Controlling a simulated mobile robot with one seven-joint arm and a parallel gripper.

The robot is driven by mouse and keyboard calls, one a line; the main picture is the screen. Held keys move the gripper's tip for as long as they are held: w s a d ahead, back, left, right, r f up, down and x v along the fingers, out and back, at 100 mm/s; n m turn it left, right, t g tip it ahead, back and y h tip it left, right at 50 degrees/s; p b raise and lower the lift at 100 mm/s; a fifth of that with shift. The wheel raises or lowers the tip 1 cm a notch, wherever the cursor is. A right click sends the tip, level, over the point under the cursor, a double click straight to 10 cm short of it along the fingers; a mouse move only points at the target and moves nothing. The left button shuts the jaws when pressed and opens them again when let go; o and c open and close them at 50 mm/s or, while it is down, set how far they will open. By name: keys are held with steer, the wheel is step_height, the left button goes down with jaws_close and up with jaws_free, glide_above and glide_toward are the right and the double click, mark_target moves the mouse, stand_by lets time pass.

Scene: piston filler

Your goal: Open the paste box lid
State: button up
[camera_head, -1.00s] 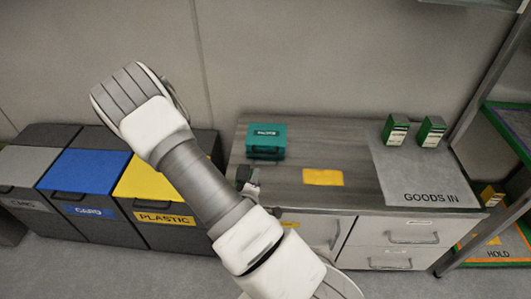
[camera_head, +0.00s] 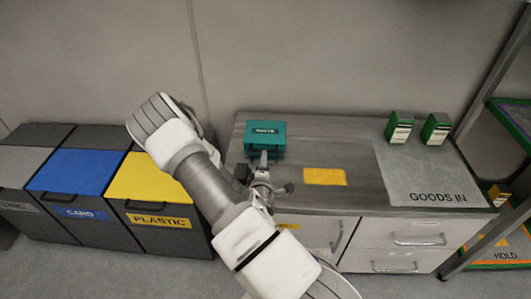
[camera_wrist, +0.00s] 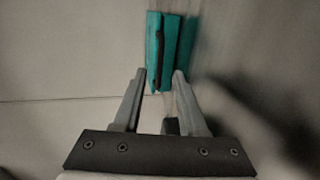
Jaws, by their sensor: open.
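The teal paste box (camera_head: 266,136) sits near the back left of the grey counter, its lid shut, with a dark label on top. In the wrist view the box (camera_wrist: 154,50) is just ahead of the fingertips, with a dark bar-like handle (camera_wrist: 160,52) along its front. My gripper (camera_head: 264,172) is in front of the box in the head view, partly hidden by my wrist. In the wrist view my gripper (camera_wrist: 160,74) is open, its fingers apart with nothing gripped between them. I cannot tell whether a fingertip touches the box.
A yellow patch (camera_head: 325,177) lies on the counter (camera_head: 350,140) right of the box. Two green-and-white boxes (camera_head: 399,126) stand on the GOODS IN area (camera_head: 430,177). Grey, blue and yellow bins (camera_head: 150,178) stand left of the counter. A rack post (camera_head: 485,90) rises at the right.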

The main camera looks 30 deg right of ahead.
steer(key=b, duration=0.1)
glide_toward(265, 136)
steer(key=w+d+f, duration=0.2)
steer(key=shift+d+f, duration=0.1)
steer(key=shift+f, duration=0.2)
jaws_close()
steer(key=shift+s, duration=0.1)
